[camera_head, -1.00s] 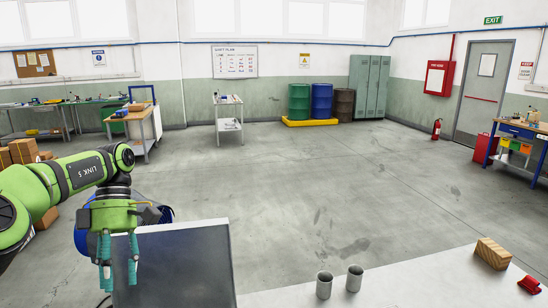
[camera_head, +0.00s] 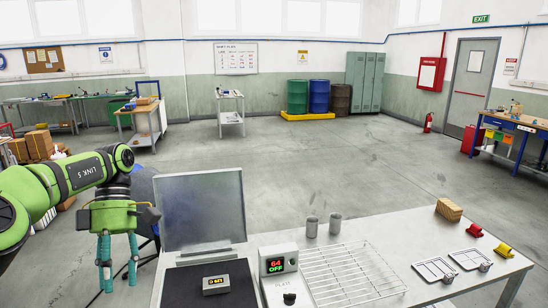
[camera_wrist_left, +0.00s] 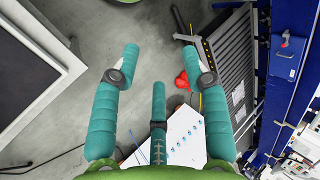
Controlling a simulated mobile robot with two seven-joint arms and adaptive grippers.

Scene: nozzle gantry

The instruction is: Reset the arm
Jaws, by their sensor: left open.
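My left gripper (camera_head: 118,284) hangs fingers-down at the left of the head view, from my green arm. Its teal fingers are spread apart with nothing between them. In the left wrist view the open gripper (camera_wrist_left: 160,60) shows two outer fingers and a shorter one in the middle, above grey floor. In the head view it is left of the workbench (camera_head: 400,230) and its raised grey lid (camera_head: 202,210), apart from both. My right gripper is not in view.
The bench holds a white box (camera_head: 279,254) reading 64 OFF, a wire rack (camera_head: 350,275), two metal cups (camera_head: 312,227), a wooden block (camera_head: 449,209), and red (camera_head: 475,230) and yellow (camera_head: 503,251) pieces. Open floor (camera_head: 350,170) lies behind it.

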